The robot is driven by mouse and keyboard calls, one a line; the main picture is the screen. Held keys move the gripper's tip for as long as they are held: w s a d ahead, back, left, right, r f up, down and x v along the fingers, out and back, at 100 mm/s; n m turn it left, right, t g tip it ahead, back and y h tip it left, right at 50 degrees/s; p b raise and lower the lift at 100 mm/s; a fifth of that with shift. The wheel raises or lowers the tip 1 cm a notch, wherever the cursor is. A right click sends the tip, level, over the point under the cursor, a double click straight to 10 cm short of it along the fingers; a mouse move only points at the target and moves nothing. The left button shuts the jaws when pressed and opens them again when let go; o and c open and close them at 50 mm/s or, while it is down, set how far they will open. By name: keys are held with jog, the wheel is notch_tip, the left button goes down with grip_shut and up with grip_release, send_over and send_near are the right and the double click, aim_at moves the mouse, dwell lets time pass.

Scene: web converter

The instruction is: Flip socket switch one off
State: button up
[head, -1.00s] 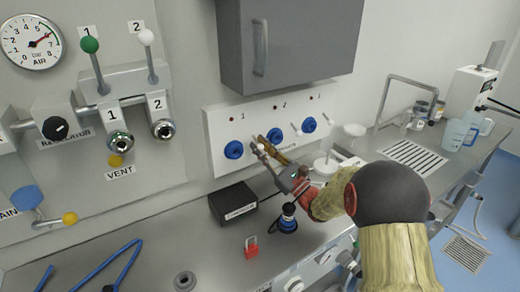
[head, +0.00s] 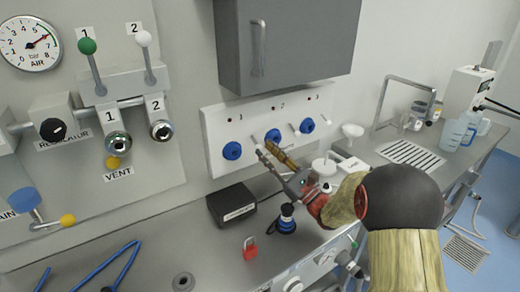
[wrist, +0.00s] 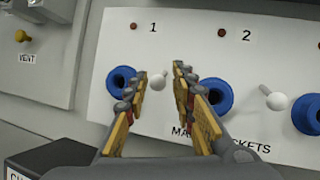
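The white socket panel (head: 215,150) is on the wall below the grey cabinet. In the wrist view it carries the label 1 (wrist: 153,27) and a small white toggle, switch one (wrist: 158,80), beneath it. Switch one also shows in the head view (head: 254,138), just beyond the fingertips. My gripper (head: 266,149) is in front of the panel, open and empty. In the wrist view my gripper (wrist: 156,92) has its fingers to the left and right of switch one, with a gap on both sides. I cannot tell whether either finger touches it.
Blue sockets (wrist: 122,80) sit close beside the toggle, one partly behind the right finger. A second white toggle (wrist: 275,98) is to the right. A black box (head: 231,204), a blue-and-black plug (head: 286,219) and a red padlock (head: 251,247) are on the counter below.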

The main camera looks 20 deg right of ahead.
jog(key=s+d, duration=0.5)
jog(key=s, duration=0.2)
jog(key=shift+s+d, duration=0.15)
jog(key=shift+s, duration=0.2)
